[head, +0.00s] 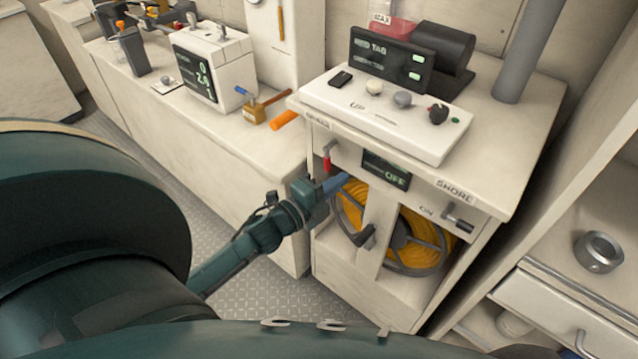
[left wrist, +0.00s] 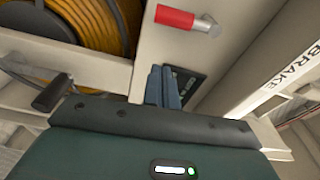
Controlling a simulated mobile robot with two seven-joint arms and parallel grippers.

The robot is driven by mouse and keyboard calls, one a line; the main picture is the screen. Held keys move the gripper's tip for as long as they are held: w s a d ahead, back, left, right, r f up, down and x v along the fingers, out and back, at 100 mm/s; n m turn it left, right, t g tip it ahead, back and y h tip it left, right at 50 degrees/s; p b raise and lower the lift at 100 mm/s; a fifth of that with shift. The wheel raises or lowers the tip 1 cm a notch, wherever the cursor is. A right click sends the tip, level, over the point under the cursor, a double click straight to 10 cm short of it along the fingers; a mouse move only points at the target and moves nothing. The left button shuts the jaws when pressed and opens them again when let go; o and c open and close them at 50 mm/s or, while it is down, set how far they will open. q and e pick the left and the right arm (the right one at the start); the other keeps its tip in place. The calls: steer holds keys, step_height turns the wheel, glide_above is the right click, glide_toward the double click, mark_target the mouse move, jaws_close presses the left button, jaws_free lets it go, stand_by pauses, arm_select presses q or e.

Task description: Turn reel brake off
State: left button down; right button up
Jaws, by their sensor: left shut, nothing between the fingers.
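The brake lever with a red grip (head: 327,160) hangs from the upper left of the reel cabinet's front, below a small label. In the left wrist view the red grip (left wrist: 175,17) shows near the top, and a white strip reads BRAKE (left wrist: 292,70). My left gripper (head: 336,183) is shut and empty, just below the red grip in the head view. Its blue-grey fingertips (left wrist: 164,86) appear apart from the grip in the wrist view. A small dark display (head: 386,171) right of the lever seems to read OFF. My right gripper is not in view.
Another lever (head: 458,222) sits beside an ON label, below SHORE.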

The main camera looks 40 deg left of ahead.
mark_target(329, 166)
arm_select(q)
steer(key=shift+x, duration=1.15)
steer(key=a, duration=0.3)
steer(key=shift+f+p, duration=0.1)
steer(key=shift+p, duration=0.2)
steer(key=shift+s+a, duration=0.1)
steer(key=shift+a, duration=0.4)
steer(key=shift+a+f+m, duration=0.1)
steer(key=shift+a+m, duration=0.5)
steer(key=shift+a, duration=0.05)
